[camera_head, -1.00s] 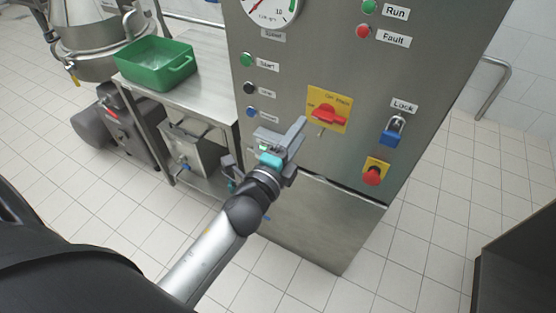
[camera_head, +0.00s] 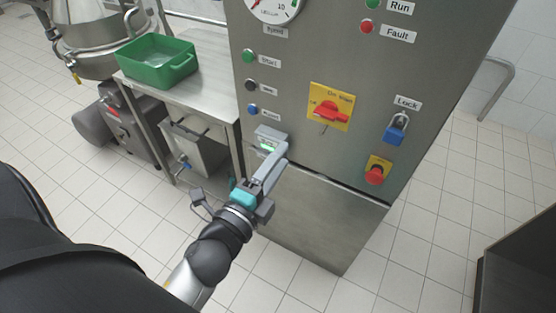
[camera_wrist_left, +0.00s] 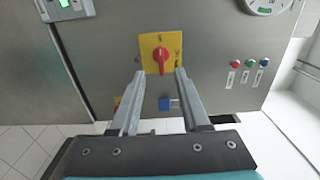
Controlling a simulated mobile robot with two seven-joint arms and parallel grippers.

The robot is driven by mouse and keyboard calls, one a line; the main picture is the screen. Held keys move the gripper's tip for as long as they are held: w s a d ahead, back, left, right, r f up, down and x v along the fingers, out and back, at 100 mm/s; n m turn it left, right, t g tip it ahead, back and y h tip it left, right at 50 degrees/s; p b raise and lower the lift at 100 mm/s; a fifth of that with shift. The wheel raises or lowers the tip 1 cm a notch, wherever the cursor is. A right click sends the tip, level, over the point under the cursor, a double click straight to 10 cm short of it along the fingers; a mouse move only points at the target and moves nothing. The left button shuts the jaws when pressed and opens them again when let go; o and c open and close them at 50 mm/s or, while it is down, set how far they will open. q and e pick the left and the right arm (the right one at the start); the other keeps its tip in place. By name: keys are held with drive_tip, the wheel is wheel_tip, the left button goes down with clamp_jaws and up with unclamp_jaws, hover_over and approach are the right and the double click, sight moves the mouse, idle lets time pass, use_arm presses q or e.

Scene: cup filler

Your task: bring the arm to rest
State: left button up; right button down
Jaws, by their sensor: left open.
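My left gripper (camera_head: 279,153) is in front of the lower part of the steel cabinet (camera_head: 320,213), below and left of the red rotary switch (camera_head: 329,112) on its yellow plate. Its jaws are open with nothing between them. In the left wrist view the two fingers (camera_wrist_left: 159,76) point at the cabinet, and the red switch (camera_wrist_left: 160,56) shows beyond and between their tips. The gripper looks apart from the switch. My right gripper is not in view.
The cabinet front carries a blue padlock (camera_head: 397,130), a red stop button (camera_head: 376,174), several push buttons and a small lit display (camera_head: 268,142) beside the fingers. A green bin (camera_head: 157,62) stands on the steel table (camera_head: 205,87) at left. Tiled floor lies open below.

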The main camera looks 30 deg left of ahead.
use_arm(q)
drive_tip(key=s+f+n+g, duration=0.3)
drive_tip(key=f, duration=0.8)
drive_tip(key=s+d+f+n+g, duration=0.1)
drive_tip(key=s+f+n+g, duration=0.2)
drive_tip(key=f, duration=0.8)
drive_tip(key=s+f+n+g, duration=0.3)
drive_tip(key=f, duration=0.8)
drive_tip(key=s+a+f+n+g, duration=0.1)
drive_tip(key=s+f+n+g, duration=0.2)
drive_tip(key=s+f, duration=0.4)
drive_tip(key=s+a+f+n+g, duration=0.1)
drive_tip(key=s+f+n+g, duration=0.2)
drive_tip(key=s, duration=1.2)
wheel_tip(320, 180, down, 5)
drive_tip(key=shift+s+a+r+n+g+y, duration=0.15)
drive_tip(key=shift+n+g+y, duration=0.2)
drive_tip(key=shift+g, duration=0.65)
